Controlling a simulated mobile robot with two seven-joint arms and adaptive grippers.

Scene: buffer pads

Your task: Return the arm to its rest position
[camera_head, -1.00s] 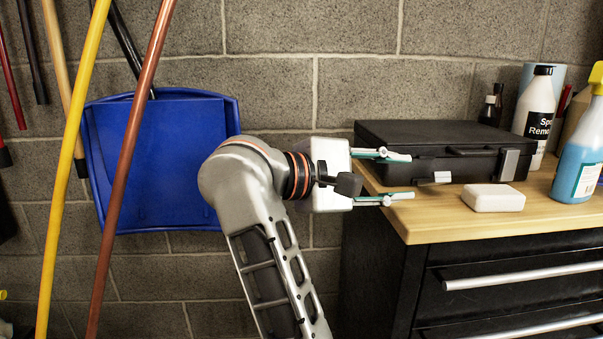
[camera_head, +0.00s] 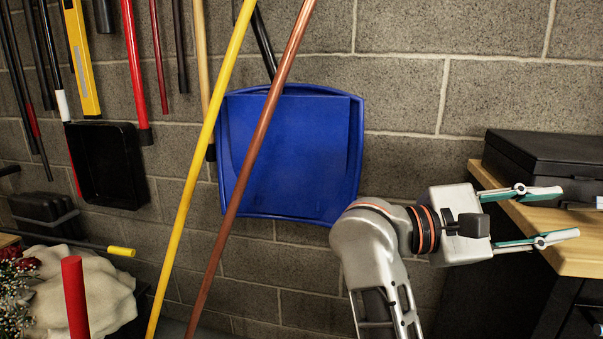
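My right gripper (camera_head: 568,214) is at the right of the head view, at the end of my grey arm, which comes up from the bottom. Its two teal-lined fingers point right and are spread apart with nothing between them. The fingers overlap the left edge of the wooden worktop (camera_head: 588,255) in the picture; I cannot tell whether they touch it. My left gripper does not show.
A black case (camera_head: 550,160) lies on the worktop beyond the fingers. A blue shovel (camera_head: 290,160) hangs on the block wall, with a yellow pole (camera_head: 200,165) and a brown pole (camera_head: 250,160) in front. A black dustpan (camera_head: 107,165) and several tools hang at left.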

